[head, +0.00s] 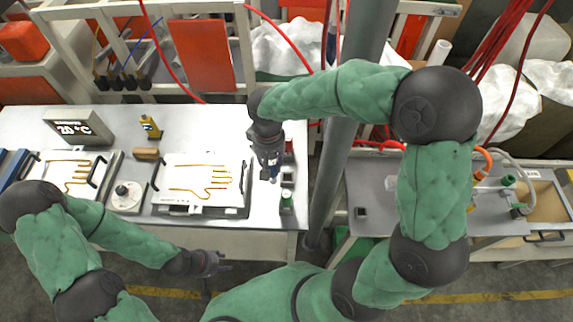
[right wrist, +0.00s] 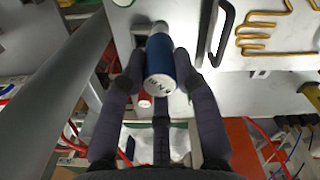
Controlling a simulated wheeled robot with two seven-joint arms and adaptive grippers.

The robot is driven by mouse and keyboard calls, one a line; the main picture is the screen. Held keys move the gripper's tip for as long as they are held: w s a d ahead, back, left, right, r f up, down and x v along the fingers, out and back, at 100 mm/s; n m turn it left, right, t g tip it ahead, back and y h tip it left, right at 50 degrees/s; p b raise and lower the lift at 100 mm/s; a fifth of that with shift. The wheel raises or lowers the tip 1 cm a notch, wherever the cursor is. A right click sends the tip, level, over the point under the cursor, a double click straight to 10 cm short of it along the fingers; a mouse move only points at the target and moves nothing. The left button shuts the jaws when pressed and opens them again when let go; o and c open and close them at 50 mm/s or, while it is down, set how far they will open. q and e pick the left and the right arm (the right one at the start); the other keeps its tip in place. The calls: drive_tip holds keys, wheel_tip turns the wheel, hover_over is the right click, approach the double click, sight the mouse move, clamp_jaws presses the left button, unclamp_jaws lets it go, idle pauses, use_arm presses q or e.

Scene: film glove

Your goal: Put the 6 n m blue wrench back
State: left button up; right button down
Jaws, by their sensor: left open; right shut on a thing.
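The blue wrench (right wrist: 160,62) has a blue handle and a pale marked end cap. My right gripper (right wrist: 156,75) is shut around its handle, and the wrench points away from the wrist camera. In the head view my right gripper (head: 268,158) is over the right end of the white table, with a bit of the blue wrench (head: 274,173) below it. A small grey holder (head: 288,178) stands beside it at the table's right edge; I cannot tell whether the wrench touches it. My left gripper (head: 208,265) is open and empty in front of the table.
A green-handled tool (head: 286,201) stands at the table's right edge, and a red one (head: 289,146) is behind the holder. A white plate with gold glove forms (head: 204,182) lies left of my right gripper. A grey post (head: 343,150) rises close on the right.

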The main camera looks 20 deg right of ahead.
drive_tip(key=w+d+f+b, duration=0.1)
drive_tip(key=w+d+f, duration=0.2)
drive_tip(key=d+f, duration=0.3)
wheel_tip(320, 180, down, 4)
drive_tip(key=shift+r, duration=0.1)
drive_tip(key=shift+d, duration=0.1)
drive_tip(key=shift+b, duration=0.3)
drive_tip(key=c, duration=0.9)
unclamp_jaws()
drive_tip(key=shift+w+f, duration=0.1)
drive_tip(key=shift+f, duration=0.1)
drive_tip(key=shift+r, duration=0.1)
